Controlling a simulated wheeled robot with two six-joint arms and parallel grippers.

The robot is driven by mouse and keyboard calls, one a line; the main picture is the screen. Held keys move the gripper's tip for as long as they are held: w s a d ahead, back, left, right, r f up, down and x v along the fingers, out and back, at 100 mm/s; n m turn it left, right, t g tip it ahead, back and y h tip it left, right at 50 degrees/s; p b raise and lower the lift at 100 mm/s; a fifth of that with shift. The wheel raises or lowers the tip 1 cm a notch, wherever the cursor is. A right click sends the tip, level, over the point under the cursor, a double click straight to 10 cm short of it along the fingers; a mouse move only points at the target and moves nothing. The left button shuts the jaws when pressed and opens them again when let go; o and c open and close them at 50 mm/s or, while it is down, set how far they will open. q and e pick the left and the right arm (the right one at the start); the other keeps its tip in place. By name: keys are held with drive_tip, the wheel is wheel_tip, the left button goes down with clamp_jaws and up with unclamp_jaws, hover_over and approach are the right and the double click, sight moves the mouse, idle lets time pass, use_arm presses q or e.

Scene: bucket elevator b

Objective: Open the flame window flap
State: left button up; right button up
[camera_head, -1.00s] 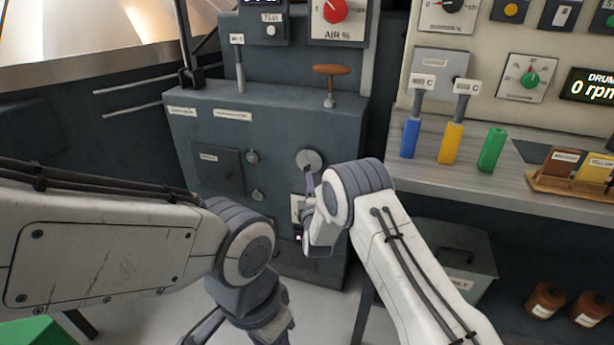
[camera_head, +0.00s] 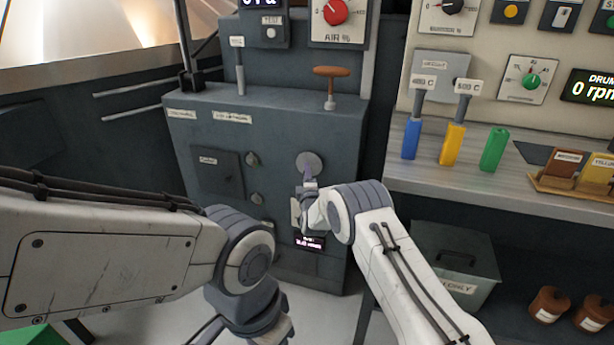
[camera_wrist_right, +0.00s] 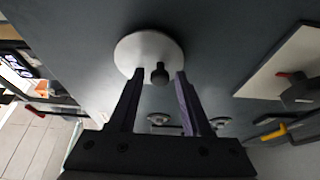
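The flame window flap looks to be the round light-grey disc (camera_head: 309,161) on the front of the dark cabinet. In the right wrist view the disc (camera_wrist_right: 140,50) carries a small dark knob (camera_wrist_right: 160,74) near its lower edge. My right gripper (camera_wrist_right: 160,75) is open, with one finger on each side of the knob and a gap to both. In the head view my right gripper (camera_head: 308,178) is just below the disc and hides its lower edge. My left arm ends at the bottom of the head view; its fingers are mostly cut off.
A square dark door (camera_head: 217,172) and small knobs (camera_head: 252,159) are left of the disc. A small lit display (camera_head: 309,243) is below my right gripper. A workbench (camera_head: 420,177) with coloured handles stands to the right, above a grey box (camera_head: 455,260).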

clamp_jaws()
idle(1.2)
